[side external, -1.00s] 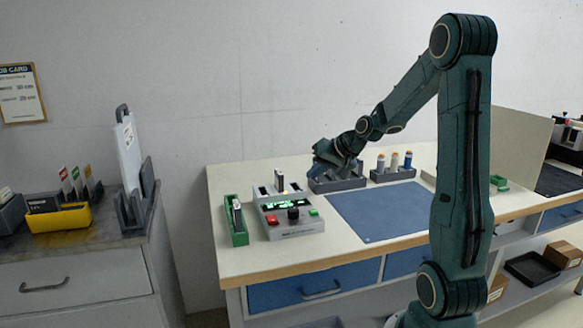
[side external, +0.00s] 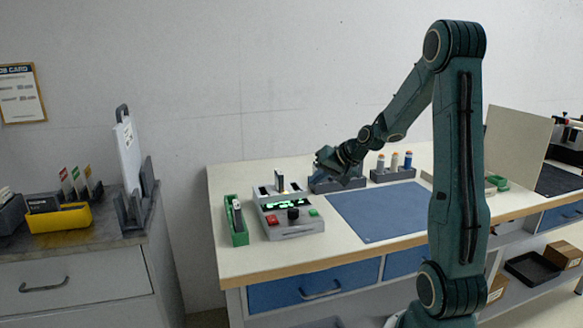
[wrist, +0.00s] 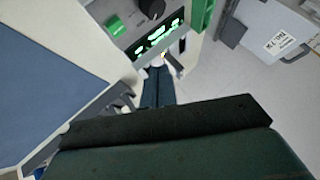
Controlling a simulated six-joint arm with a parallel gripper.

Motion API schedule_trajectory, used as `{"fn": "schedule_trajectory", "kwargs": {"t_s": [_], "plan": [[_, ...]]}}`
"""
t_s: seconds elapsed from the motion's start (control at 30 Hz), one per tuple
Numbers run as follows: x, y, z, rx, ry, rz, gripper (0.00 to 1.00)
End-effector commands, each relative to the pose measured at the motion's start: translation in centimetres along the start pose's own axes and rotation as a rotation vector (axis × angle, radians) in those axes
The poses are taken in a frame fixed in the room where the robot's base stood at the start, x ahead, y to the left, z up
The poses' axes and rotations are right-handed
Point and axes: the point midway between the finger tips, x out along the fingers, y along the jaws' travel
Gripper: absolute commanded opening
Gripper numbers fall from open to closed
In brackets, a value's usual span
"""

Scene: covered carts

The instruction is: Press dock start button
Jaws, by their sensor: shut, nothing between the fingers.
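The dock (side external: 290,228) is a light grey box on the bench with a lit green display (side external: 288,204), a red button (side external: 272,220), a black knob (side external: 293,213) and a green button (side external: 313,212). Which button is the start button cannot be read. A dark upright piece (side external: 280,181) stands at its back. In the wrist view the green button (wrist: 115,25) and display (wrist: 158,37) show at the top. My gripper (side external: 322,160) is shut and empty, raised behind and right of the dock, apart from the buttons. Its fingers show in the wrist view (wrist: 158,68).
A green holder (side external: 237,232) stands left of the dock. A grey rack (side external: 338,184) sits below my gripper, and another rack with several capped bottles (side external: 393,175) is right of it. A blue mat (side external: 375,213) lies clear in front.

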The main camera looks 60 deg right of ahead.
Motion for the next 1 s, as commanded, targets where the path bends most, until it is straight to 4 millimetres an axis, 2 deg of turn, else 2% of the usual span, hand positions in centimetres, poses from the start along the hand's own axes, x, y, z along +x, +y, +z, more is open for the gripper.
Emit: {"fn": "schedule_trajectory", "kwargs": {"t_s": [0.6,1.0], "plan": [[4.2,3.1,3.1,0.0,-0.002,0.0,0.0],[4.9,3.6,3.6,-0.001,0.0,0.0,0.0]]}}
